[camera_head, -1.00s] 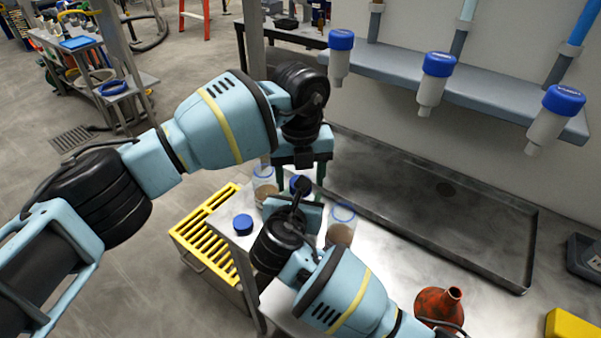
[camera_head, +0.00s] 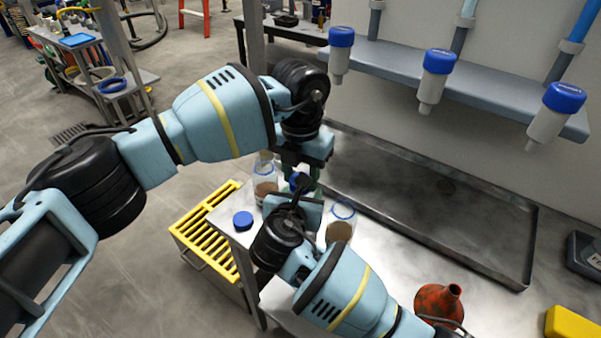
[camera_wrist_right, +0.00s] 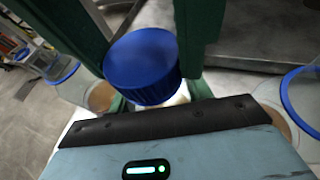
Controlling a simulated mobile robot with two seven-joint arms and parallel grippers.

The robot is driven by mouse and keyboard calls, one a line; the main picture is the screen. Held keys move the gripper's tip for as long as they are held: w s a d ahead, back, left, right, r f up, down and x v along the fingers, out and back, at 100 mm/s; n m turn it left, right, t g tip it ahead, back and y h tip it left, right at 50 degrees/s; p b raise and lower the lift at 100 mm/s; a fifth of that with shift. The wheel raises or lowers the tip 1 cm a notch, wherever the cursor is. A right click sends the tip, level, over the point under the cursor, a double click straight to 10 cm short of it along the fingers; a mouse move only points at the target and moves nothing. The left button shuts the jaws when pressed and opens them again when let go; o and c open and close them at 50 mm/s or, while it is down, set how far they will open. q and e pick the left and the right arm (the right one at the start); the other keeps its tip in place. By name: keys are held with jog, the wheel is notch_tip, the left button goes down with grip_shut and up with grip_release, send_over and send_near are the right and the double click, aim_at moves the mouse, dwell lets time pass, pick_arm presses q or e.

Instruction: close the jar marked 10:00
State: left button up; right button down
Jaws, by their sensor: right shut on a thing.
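A jar with a ribbed blue lid (camera_wrist_right: 142,62) stands upright in the right wrist view; a pale strip of its body shows under the lid. Its marking is not readable. In the head view it is mostly hidden behind my right gripper (camera_head: 300,188). My right gripper's green fingers are shut on the jar below the lid. My left gripper (camera_head: 300,172) is above it, pointing down. In the right wrist view its two dark green fingers stand apart, one on each side of the lid, close to it. I cannot tell whether they touch it.
Blue-rimmed jars with brown contents stand left (camera_head: 265,188) and right (camera_head: 341,225) of the held jar. A loose blue lid (camera_head: 243,221) lies on the table at the left, near a yellow rack (camera_head: 205,235). A red funnel-shaped vessel (camera_head: 438,302) stands front right.

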pick_arm(q)
jog(key=shift+m, duration=1.2)
jog(key=o, duration=1.1)
jog(key=shift+r, duration=2.3)
jog(key=shift+c, duration=0.4)
jog(key=n, duration=0.1)
jog(key=r+n, duration=0.1)
jog(key=n, duration=0.2)
jog(key=shift+r, duration=0.25)
jog(key=n, duration=0.2)
jog(key=r+n, duration=0.1)
jog(key=n, duration=0.1)
jog(key=r+n, duration=0.1)
jog(key=shift+n, duration=0.4)
